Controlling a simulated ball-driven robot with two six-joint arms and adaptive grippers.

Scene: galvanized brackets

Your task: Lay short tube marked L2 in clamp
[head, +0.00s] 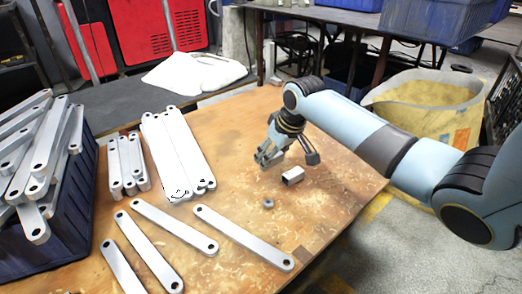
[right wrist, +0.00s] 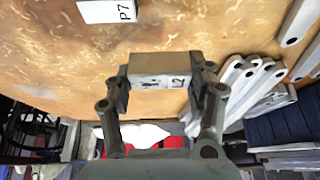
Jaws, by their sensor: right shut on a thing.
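The short tube marked L2 (right wrist: 162,68) is a grey block with a white label. It sits crosswise between the two fingers of my right gripper (right wrist: 164,92), which is shut on its ends. Whether the tube touches the table is unclear. I cannot make out a clamp in either view. My left gripper is not in view.
Flat bars lie left, beside a blue crate (head: 75,215) full of bars.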

